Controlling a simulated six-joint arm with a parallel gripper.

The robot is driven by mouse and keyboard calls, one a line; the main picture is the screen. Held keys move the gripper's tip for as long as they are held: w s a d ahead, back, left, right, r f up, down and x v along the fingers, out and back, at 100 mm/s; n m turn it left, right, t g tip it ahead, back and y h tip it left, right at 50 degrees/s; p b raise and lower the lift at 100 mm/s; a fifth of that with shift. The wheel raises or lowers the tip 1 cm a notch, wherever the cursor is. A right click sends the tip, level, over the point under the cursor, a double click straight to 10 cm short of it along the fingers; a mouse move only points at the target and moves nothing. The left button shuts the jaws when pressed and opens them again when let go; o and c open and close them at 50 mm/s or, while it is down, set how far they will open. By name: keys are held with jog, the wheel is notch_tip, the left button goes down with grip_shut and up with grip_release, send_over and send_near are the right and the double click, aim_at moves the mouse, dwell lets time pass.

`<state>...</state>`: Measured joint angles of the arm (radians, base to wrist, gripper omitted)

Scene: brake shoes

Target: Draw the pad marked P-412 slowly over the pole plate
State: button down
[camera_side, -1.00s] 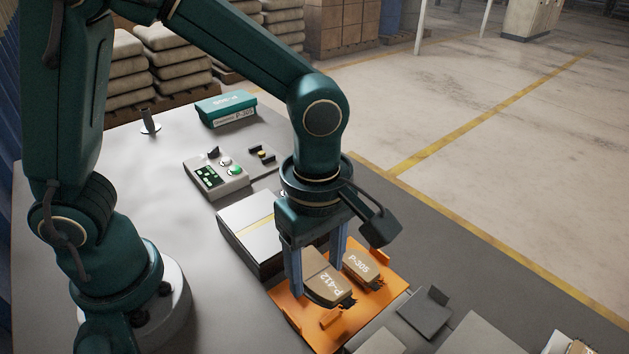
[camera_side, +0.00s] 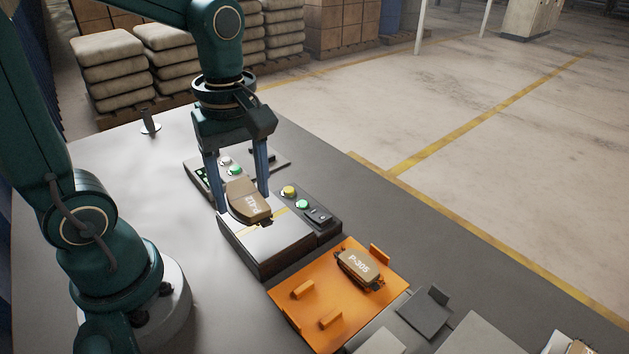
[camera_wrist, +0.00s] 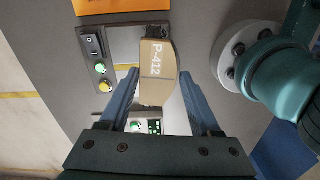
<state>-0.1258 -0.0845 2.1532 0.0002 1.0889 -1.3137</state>
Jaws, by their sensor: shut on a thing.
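The tan pad marked P-412 (camera_side: 250,201) is held between the fingers of my gripper (camera_side: 236,196), which is shut on it. The pad is over the silver-topped pole plate (camera_side: 262,238), which has a yellow stripe across it. I cannot tell how large the gap between pad and plate is. In the wrist view the pad P-412 (camera_wrist: 158,72) fills the middle, its label readable, and hides much of the plate. A second tan pad marked P-305 (camera_side: 360,266) lies on the orange tray (camera_side: 335,290).
Yellow and green buttons and a black switch sit on the panel (camera_side: 322,218) right of the plate. A grey box with buttons (camera_side: 205,175) stands behind the gripper. A dark bracket (camera_side: 425,312) lies right of the tray.

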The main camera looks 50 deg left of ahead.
jog(key=shift+s+a+f+n, duration=0.1)
jog(key=shift+s+a+n, duration=0.2)
jog(key=shift+s+a, duration=0.4)
jog(key=shift+a, duration=0.15)
jog(key=shift+w+f, duration=0.5)
jog(key=shift+f, duration=0.35)
jog(key=shift+w+f, duration=0.5)
jog(key=shift+f, duration=0.3)
jog(key=shift+w+f, duration=0.5)
jog(key=shift+f, duration=0.35)
jog(key=shift+w+r, duration=0.2)
jog(key=shift+w, duration=2)
jog(key=shift+w+r, duration=0.65)
jog(key=shift+w, duration=0.2)
jog(key=shift+w+r, duration=0.65)
jog(key=shift+w, duration=0.2)
notch_tip(320, 180, up, 9)
jog(key=w, duration=0.1)
jog(key=shift+r, duration=0.1)
